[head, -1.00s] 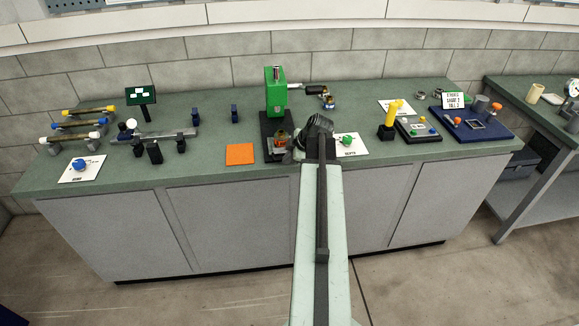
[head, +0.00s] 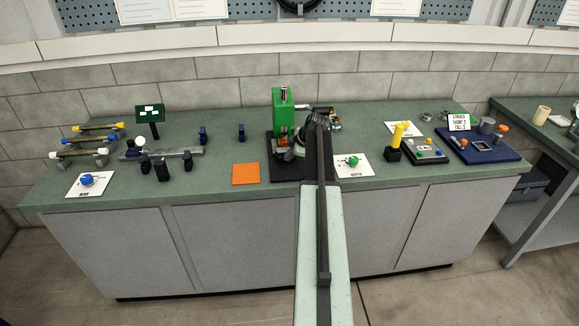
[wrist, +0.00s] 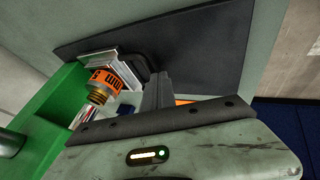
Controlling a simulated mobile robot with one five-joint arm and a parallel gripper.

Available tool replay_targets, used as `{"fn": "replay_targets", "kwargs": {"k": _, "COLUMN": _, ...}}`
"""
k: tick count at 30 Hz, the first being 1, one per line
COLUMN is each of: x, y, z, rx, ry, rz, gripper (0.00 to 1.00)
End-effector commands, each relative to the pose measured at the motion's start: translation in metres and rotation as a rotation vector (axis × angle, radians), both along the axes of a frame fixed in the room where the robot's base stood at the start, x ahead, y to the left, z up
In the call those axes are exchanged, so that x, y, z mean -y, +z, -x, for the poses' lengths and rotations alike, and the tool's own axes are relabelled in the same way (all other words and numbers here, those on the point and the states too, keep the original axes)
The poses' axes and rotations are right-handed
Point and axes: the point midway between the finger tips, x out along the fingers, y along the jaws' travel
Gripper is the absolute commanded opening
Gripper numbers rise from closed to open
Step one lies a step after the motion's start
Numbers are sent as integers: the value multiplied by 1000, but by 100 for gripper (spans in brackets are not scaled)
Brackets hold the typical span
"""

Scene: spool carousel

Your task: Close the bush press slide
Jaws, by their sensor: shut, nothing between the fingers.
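The green bush press (head: 283,113) stands on a dark base plate (head: 279,174) near the middle of the bench. In the wrist view, the green press body (wrist: 45,125) is on the left and the dark base plate (wrist: 215,45) is behind. The silver slide (wrist: 98,62) lies at the press, with an orange-banded part (wrist: 105,82) and a brass-coloured end by it. A black bracket-like piece is at the slide's right end. My gripper (wrist: 157,88) is shut and empty, close beside this piece; I cannot tell if they touch. In the head view, my arm hides part of the press front.
An orange square (head: 246,174) lies left of the press. A white card with a green knob (head: 354,161) lies to the right. A yellow-topped block (head: 397,138) and a blue tray (head: 483,157) stand farther right. Bench space shows between the orange square and the left fixtures.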

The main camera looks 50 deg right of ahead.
Motion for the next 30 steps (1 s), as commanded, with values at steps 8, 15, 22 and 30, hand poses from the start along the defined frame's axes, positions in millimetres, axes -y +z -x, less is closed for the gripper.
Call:
{"fn": "replay_targets", "kwargs": {"k": 8, "x": 5, "y": 0, "z": -5, "rx": 1, "ry": -2, "rz": 2, "gripper": 0}}
{"fn": "replay_targets", "kwargs": {"k": 15, "x": 4, "y": 1, "z": -4, "rx": 1, "ry": -2, "rz": 2, "gripper": 0}}
{"fn": "replay_targets", "kwargs": {"k": 22, "x": -18, "y": 9, "z": 11, "rx": 1, "ry": 3, "rz": 2, "gripper": 0}}
{"fn": "replay_targets", "kwargs": {"k": 30, "x": -24, "y": 68, "z": 49, "rx": 1, "ry": -2, "rz": -1, "gripper": 0}}
